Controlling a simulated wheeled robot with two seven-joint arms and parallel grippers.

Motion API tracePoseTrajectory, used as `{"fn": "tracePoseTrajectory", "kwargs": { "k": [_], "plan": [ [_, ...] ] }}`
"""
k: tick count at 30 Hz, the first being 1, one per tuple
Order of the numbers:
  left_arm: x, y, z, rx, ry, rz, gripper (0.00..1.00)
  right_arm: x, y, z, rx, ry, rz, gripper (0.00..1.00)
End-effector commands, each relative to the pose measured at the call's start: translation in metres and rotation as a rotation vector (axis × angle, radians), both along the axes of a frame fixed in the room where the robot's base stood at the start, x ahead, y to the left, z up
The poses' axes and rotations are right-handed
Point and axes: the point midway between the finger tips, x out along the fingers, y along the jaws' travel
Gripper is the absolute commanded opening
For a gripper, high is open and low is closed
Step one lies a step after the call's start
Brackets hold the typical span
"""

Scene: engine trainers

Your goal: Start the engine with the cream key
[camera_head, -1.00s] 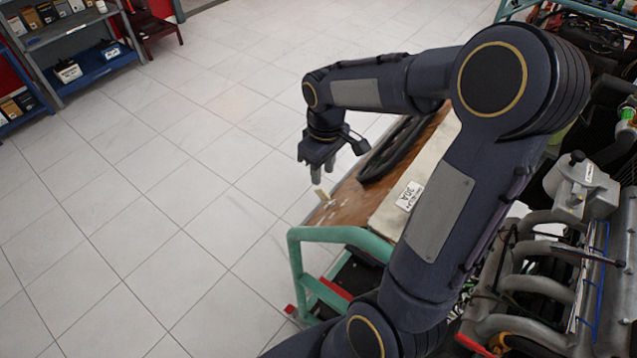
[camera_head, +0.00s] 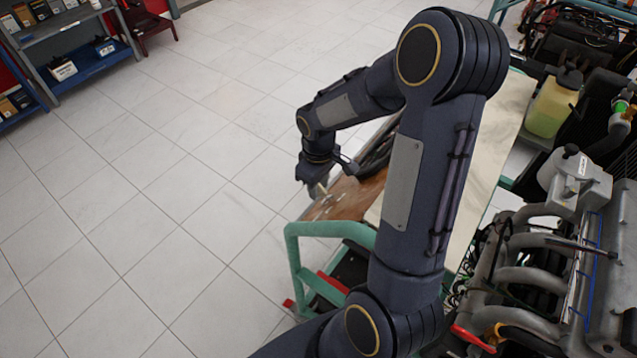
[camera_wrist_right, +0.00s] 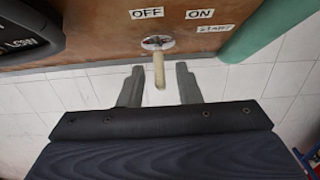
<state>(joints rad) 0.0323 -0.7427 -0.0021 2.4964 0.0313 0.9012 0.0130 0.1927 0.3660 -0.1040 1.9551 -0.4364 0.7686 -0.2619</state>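The cream key (camera_wrist_right: 159,70) sits in a round metal ignition switch (camera_wrist_right: 157,43) on the brown wooden panel (camera_wrist_right: 95,32), with OFF and ON labels above it in the right wrist view. A START label (camera_wrist_right: 215,28) is to the right. My right gripper (camera_wrist_right: 158,76) is open, with one finger on each side of the key and a visible gap to both. In the head view my right gripper (camera_head: 317,188) is at the near left end of the panel (camera_head: 352,199), and the key is mostly hidden there. My left gripper is out of view.
A green tube frame (camera_head: 330,230) runs beside the panel, close to my right arm. The engine (camera_head: 535,265) stands at the right. Open tiled floor (camera_head: 150,220) is at the left, with shelves (camera_head: 65,55) behind.

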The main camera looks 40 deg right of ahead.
Motion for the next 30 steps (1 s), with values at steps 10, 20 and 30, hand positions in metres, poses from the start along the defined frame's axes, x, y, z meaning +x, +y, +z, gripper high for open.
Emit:
{"fn": "tracePoseTrajectory", "kwargs": {
  "k": [10, 20, 30],
  "plan": [
    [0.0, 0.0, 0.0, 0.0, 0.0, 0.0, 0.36, 0.0, 0.0, 0.0, 0.0, 0.0, 0.0, 0.0],
    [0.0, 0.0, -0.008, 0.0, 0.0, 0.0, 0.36, 0.0, 0.001, -0.002, -0.028, -0.01, -0.025, 0.0],
    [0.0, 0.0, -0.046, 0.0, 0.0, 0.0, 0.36, 0.001, 0.005, -0.006, -0.187, -0.06, -0.167, 0.0]
  ]
}}
